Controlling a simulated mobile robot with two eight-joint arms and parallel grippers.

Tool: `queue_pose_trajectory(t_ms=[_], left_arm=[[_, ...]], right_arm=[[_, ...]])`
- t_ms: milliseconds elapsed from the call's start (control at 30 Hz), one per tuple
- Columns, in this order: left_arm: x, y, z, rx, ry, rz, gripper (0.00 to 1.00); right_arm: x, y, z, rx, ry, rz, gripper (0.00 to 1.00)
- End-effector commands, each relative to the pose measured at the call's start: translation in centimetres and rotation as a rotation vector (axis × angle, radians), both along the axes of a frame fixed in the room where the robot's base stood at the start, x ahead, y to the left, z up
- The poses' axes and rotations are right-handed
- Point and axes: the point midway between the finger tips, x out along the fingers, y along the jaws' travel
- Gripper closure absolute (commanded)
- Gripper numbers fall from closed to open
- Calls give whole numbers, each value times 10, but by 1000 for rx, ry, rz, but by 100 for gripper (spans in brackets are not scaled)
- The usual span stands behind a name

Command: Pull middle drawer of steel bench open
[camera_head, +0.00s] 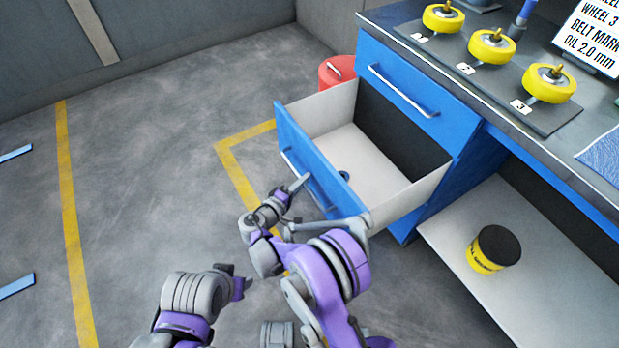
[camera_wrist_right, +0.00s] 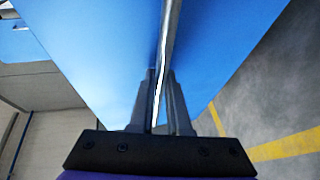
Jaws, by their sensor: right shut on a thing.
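The blue-fronted drawer (camera_head: 300,139) of the steel bench (camera_head: 423,58) is pulled well out, with its pale inside showing. Its bar handle (camera_head: 318,192) runs along the front, and it also shows in the wrist view (camera_wrist_right: 170,35). My right gripper (camera_head: 298,184) is shut on this handle. In the wrist view its two dark fingers (camera_wrist_right: 160,88) lie either side of the bar, close to the blue front. My left gripper (camera_head: 240,284) is low in the head view, away from the drawer; its jaws are too unclear to judge.
A closed drawer with its own handle (camera_head: 400,90) sits above the open one. A small dark ring (camera_head: 344,175) lies inside the open drawer. A red can (camera_head: 335,72) stands behind it. A yellow-black can (camera_head: 493,249) is on the lower shelf.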

Motion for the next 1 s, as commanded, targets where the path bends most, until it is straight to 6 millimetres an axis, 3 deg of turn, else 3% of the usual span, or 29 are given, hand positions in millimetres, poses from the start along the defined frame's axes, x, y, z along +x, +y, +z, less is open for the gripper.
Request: queue_pose_trajectory(t_ms=[567,600,667,1000], left_arm=[[0,0,-1,0,0,0,50],[0,0,-1,0,0,0,50],[0,0,-1,0,0,0,50],[0,0,-1,0,0,0,50]], right_arm=[[-6,8,0,-1,-1,0,100],[-6,8,0,-1,-1,0,83],[-6,8,0,-1,-1,0,73],[-6,8,0,0,0,0,73]])
